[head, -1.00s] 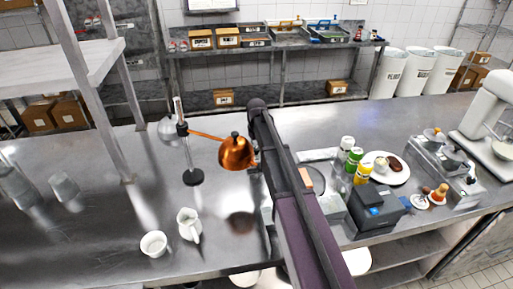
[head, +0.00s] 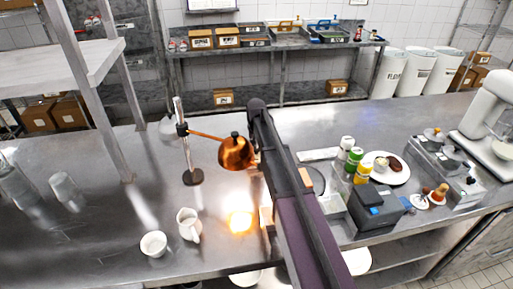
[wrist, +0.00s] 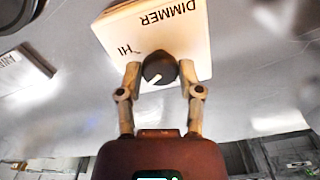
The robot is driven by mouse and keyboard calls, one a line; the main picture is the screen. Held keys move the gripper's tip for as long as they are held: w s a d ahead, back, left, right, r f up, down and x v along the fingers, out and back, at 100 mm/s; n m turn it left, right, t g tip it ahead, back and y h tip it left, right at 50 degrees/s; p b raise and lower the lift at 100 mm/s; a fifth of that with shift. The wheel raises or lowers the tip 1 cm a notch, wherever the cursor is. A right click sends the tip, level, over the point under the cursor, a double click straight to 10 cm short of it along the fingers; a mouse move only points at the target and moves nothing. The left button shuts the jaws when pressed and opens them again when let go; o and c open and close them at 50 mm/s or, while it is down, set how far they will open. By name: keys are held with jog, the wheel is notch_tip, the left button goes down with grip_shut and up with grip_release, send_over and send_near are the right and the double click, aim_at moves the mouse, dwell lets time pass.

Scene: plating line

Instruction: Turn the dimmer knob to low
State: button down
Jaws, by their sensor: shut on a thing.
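The dimmer box (wrist: 140,35) fills the upper middle of the wrist view, a pale panel lettered DIMMER with a HI mark. Its round dark knob (wrist: 160,66) carries a white pointer line, which points toward the lower left of that picture. My gripper (wrist: 160,78) has one finger on each side of the knob and is shut on it. In the head view my arm hides the gripper and the knob. The copper heat lamp (head: 236,153) hangs from its stand left of my arm and is lit, with a bright glow on the counter below.
A white pitcher (head: 188,224) and a white cup (head: 153,244) stand left of the glow. Right of my arm are condiment bottles (head: 354,159), a plate of food (head: 402,173) and a dark box (head: 376,208).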

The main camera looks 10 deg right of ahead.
jog(key=shift+s+d, duration=0.1)
jog(key=shift+c, duration=1.3)
grip_release()
jog(key=shift+n, duration=0.3)
